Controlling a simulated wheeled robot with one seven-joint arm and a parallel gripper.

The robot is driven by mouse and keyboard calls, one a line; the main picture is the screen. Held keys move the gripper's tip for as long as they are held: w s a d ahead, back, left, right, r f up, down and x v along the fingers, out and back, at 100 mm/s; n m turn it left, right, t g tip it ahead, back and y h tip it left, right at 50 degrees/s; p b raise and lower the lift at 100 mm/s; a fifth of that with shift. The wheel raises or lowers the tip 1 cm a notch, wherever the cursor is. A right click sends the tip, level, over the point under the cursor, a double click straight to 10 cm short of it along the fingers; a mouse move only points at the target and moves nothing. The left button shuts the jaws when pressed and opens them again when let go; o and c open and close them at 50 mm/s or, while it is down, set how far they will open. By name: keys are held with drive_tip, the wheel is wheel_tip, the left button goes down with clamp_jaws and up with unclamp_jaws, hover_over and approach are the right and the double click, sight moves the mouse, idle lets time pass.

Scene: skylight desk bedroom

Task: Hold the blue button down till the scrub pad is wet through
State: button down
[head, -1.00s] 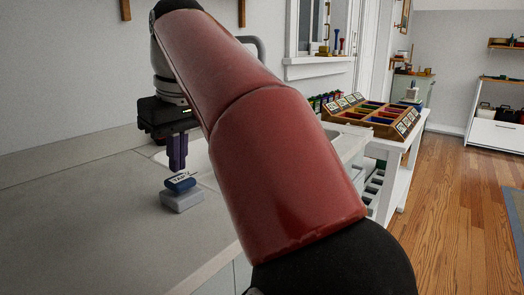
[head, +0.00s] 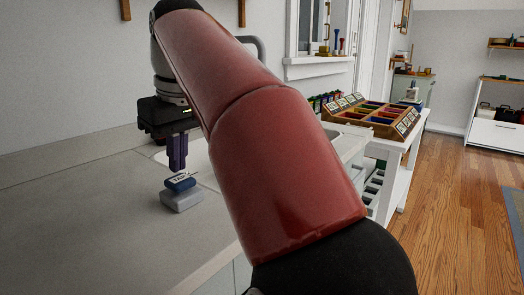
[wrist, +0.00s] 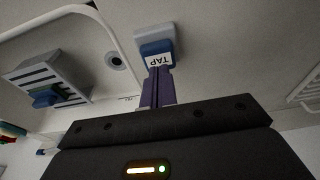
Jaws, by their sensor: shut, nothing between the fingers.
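The blue button (head: 181,184), marked TAP, sits on a pale grey base (head: 181,201) on the counter. It also shows in the wrist view (wrist: 157,47), just beyond my fingertips. My gripper (head: 178,170) points down with its purple fingers together and empty. Its tips are right at the button's top by the label; I cannot tell whether they press it. In the wrist view my gripper (wrist: 160,70) overlaps the label's edge. A small green and blue item (wrist: 46,97) is at a slatted grey holder (wrist: 36,74); I cannot tell whether it is the scrub pad.
A pale sink basin (head: 202,160) lies behind my arm; its drain (wrist: 115,60) shows in the wrist view. The grey counter (head: 85,225) is clear at left. A wooden sorting tray (head: 375,118) stands on a white table at right.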

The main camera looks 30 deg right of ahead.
drive_tip(key=shift+f, duration=0.25)
drive_tip(key=shift+f+b, duration=0.75)
drive_tip(key=p+v, duration=0.2)
drive_tip(key=p, duration=0.1)
drive_tip(key=p+v, duration=0.1)
drive_tip(key=v, duration=0.1)
drive_tip(key=shift+w+a+r+p, duration=0.2)
drive_tip(key=shift+w+p, duration=0.1)
drive_tip(key=shift+w, duration=0.1)
drive_tip(key=shift+v, duration=0.8)
drive_tip(key=shift+w, duration=0.15)
